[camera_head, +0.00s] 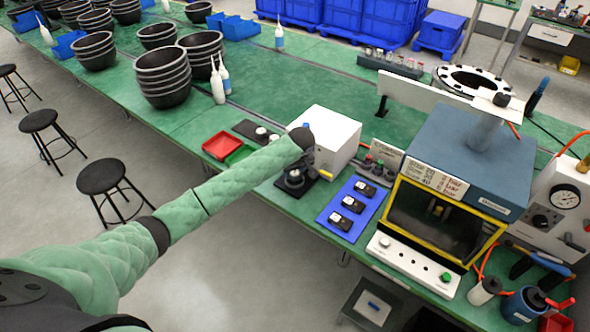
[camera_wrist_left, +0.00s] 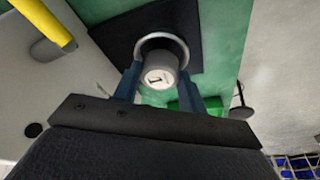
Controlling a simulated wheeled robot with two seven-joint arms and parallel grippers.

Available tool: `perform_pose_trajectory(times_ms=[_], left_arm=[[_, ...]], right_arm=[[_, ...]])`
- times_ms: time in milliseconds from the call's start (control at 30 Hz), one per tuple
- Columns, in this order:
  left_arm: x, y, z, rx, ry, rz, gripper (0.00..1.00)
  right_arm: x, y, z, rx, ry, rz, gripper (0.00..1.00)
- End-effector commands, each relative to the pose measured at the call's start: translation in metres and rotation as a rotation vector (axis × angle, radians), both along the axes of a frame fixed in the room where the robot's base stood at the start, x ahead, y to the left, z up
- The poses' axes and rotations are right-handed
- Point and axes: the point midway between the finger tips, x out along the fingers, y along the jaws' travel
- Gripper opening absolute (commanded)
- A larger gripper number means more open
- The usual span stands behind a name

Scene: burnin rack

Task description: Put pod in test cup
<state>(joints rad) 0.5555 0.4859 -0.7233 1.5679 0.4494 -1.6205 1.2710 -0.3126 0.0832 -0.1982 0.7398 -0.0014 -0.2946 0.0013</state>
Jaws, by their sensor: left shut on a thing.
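In the left wrist view, the pod (camera_wrist_left: 160,78) is a short grey cylinder with a white, dark-marked end. My left gripper (camera_wrist_left: 160,88) is shut on it, one dark blue finger on each side. The test cup (camera_wrist_left: 183,43) shows as a pale round rim on a black base plate (camera_wrist_left: 205,50). The pod overlaps the cup's lower rim in this view; I cannot tell whether it is above the cup or partly inside. In the head view, my left forearm reaches over the black base (camera_head: 293,188), and the fingers and pod are mostly hidden. My right gripper is not in view.
A white box (camera_head: 332,137) with a yellow handle (camera_wrist_left: 45,22) stands close beside the base. Red (camera_head: 221,144) and green (camera_head: 240,154) trays lie to the left. A blue mat (camera_head: 333,230) holds black modules; a yellow-framed chamber (camera_head: 448,207) stands to the right.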

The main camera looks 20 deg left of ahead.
Motion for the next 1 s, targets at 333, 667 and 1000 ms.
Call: perform_pose_trajectory(times_ms=[333, 667, 1000], left_arm=[[0.0, 0.0, -0.006, 0.0, 0.0, 0.0, 0.16], [0.0, 0.0, -0.012, 0.0, 0.0, 0.0, 0.16], [0.0, 0.0, -0.018, 0.0, 0.0, -0.001, 0.47]], right_arm=[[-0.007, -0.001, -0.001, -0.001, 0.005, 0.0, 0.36], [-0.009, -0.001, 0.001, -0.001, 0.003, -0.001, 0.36], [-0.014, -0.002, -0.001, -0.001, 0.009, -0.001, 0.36]])
